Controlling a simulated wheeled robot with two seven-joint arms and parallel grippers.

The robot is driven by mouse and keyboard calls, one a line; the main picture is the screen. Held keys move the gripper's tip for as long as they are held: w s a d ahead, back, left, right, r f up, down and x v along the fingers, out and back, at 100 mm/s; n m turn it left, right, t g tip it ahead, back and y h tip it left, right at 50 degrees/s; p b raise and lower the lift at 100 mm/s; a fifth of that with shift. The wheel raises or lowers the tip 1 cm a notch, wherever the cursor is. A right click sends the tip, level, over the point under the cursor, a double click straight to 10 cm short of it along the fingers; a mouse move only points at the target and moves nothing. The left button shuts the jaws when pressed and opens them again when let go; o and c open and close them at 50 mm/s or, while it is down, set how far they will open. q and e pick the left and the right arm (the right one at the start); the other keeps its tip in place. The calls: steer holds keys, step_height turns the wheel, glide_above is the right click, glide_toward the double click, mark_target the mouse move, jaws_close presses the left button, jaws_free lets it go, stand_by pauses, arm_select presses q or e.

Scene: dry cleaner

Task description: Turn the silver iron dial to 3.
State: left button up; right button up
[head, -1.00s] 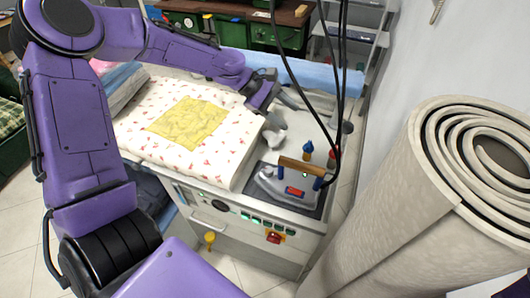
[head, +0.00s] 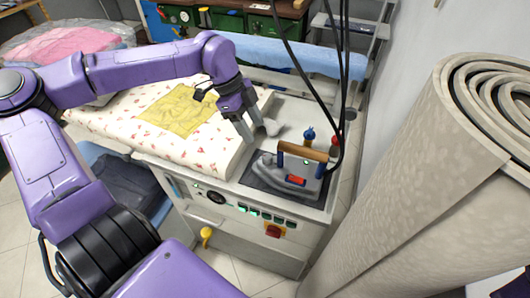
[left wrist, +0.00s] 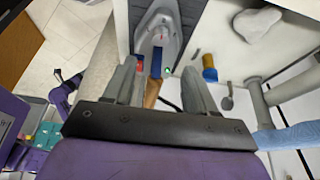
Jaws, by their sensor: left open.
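The silver iron (head: 283,177) with a wooden handle (head: 302,152) on blue posts sits on a dark rest plate (head: 312,192) at the right end of the ironing station. It also shows in the left wrist view (left wrist: 158,22), beyond my fingers, with a blue post and part of the handle between them. I cannot make out the dial or its setting clearly in either view. My left gripper (head: 248,138) is open and empty, pointing down behind and left of the iron, apart from it. Its fingers also show in the left wrist view (left wrist: 160,70).
Black cables (head: 340,80) hang beside the iron. A yellow folded cloth (head: 180,108) lies on the padded board. A large beige roll (head: 425,190) blocks the right side.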

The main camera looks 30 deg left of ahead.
mark_target(267, 156)
arm_select(q)
steer(key=x, duration=1)
steer(key=shift+f, duration=0.3)
steer(key=c, duration=1)
